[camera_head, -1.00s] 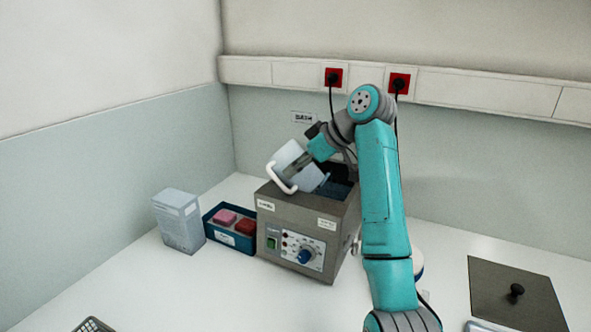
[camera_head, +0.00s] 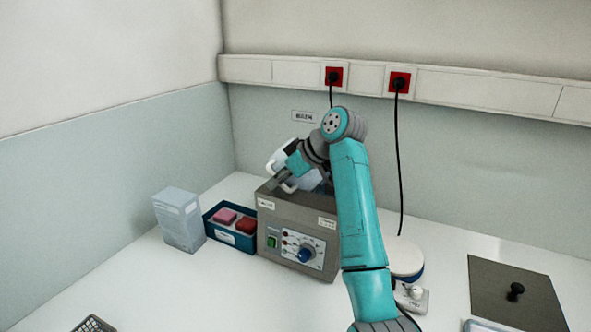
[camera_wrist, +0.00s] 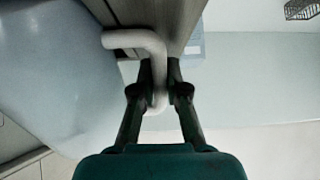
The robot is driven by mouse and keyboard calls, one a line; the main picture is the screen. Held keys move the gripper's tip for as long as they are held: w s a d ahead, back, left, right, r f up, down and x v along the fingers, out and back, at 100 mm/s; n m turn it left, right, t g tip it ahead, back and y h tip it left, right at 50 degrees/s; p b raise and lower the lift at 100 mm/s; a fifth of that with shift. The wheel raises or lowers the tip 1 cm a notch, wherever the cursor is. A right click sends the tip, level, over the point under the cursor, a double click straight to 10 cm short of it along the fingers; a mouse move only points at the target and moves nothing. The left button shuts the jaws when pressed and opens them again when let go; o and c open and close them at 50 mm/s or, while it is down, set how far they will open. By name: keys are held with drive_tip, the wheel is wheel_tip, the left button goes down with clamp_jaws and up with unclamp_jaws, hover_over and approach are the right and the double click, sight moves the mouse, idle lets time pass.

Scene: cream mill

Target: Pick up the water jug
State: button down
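The water jug (camera_head: 277,160) is a pale, translucent vessel with a thick white bent handle. It sits tilted over the top of the grey water bath (camera_head: 292,213). My gripper (camera_head: 281,182) is at the handle, on the front left side of the jug. In the wrist view the jug's pale body (camera_wrist: 55,70) fills the left, and the handle (camera_wrist: 150,42) comes down between the two dark fingers of my gripper (camera_wrist: 160,77). The fingers are close in on both sides of the handle. My arm hides part of the jug in the head view.
A blue tray (camera_head: 229,238) with pink and red blocks and a clear box (camera_head: 180,222) stand left of the bath. A white-topped device (camera_head: 405,258) stands right of it. A dark plate with a knob (camera_head: 515,290) lies at the right. A cable hangs behind my arm.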

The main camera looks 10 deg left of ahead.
drive_tip(key=shift+r, duration=0.1)
idle(0.3)
wheel_tip(320, 180, up, 9)
drive_tip(key=shift+r, duration=0.15)
drive_tip(key=shift+s+f+t+y, duration=0.2)
drive_tip(key=shift+f+y, duration=0.2)
drive_tip(key=shift+y, duration=0.2)
drive_tip(key=shift+s+f+t+y, duration=0.2)
drive_tip(key=shift+f+y, duration=0.2)
drive_tip(key=shift+y, duration=0.2)
drive_tip(key=shift+s+d+r+m+t+y, duration=0.8)
drive_tip(key=shift+s+d+m+t+y, duration=0.85)
drive_tip(key=shift+s+m+y, duration=2)
drive_tip(key=w+d+r+m+h, duration=0.1)
drive_tip(key=w+d+r+m, duration=0.1)
drive_tip(key=w+r+m, duration=0.2)
drive_tip(key=shift+w+d+r+m, duration=0.2)
drive_tip(key=shift+w+r+m, duration=0.2)
drive_tip(key=shift+m, duration=1.45)
drive_tip(key=shift+r+g+h, duration=0.1)
drive_tip(key=shift+g+h, duration=0.15)
